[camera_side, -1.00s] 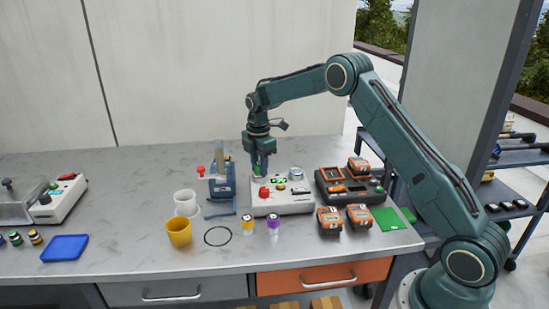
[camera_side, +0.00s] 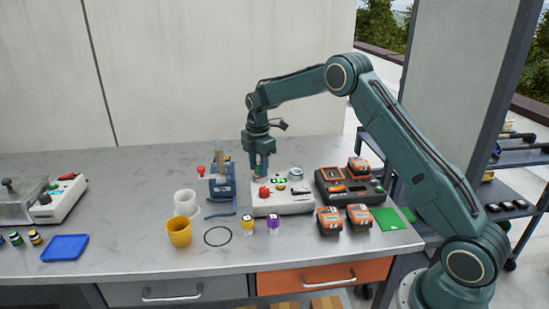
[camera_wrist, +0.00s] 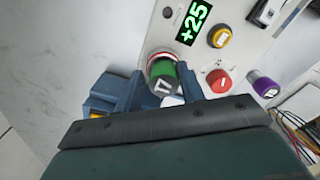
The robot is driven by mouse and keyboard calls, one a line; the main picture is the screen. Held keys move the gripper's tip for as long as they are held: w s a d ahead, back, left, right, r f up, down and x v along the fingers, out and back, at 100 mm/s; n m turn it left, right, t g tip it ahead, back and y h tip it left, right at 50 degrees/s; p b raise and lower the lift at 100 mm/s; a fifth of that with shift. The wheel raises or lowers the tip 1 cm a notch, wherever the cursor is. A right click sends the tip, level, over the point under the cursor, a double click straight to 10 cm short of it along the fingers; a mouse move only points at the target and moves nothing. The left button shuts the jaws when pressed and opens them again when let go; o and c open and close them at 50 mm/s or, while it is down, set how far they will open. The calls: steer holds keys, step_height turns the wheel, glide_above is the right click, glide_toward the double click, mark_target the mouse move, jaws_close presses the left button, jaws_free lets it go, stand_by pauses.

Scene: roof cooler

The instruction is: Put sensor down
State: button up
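The green sensor (camera_wrist: 163,82), with a dark end marked 17, is between the blue fingers of my gripper (camera_wrist: 160,92) in the wrist view. The fingers close on it from both sides. It is at a red-ringed spot on the white calibration box (camera_wrist: 210,60), whose display (camera_wrist: 193,22) reads +25. Whether it rests in a socket there is hidden. In the side view my gripper (camera_side: 259,170) points down over the back left of the box (camera_side: 285,207).
A yellow-banded sensor (camera_side: 248,223) and a purple sensor (camera_side: 273,223) stand in front of the box. A blue stand (camera_side: 223,188), white cup (camera_side: 185,202) and yellow cup (camera_side: 179,232) are left. Orange devices (camera_side: 329,220) are right.

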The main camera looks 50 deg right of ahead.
mark_target(259, 164)
step_height(259, 164, up, 13)
steer(key=shift+s+f, duration=0.15)
steer(key=shift+s, duration=0.1)
stand_by(0.4)
stand_by(0.5)
steer(key=s+a+r+m+t, duration=0.1)
steer(key=s+a+r+m, duration=0.4)
steer(key=s, duration=0.4)
steer(key=s+a+r+m+t, duration=0.2)
steer(key=s+a+r+m, duration=0.15)
steer(key=s+r, duration=0.45)
steer(key=s+a+f+m+t, duration=0.1)
steer(key=s+a+f+m, duration=0.1)
steer(key=s, duration=0.9)
steer(key=s+a+f+m+t, duration=0.1)
steer(key=s+f+m, duration=0.4)
steer(key=s, duration=0.5)
steer(key=shift+s+a, duration=0.4)
steer(key=shift+a, duration=0.45)
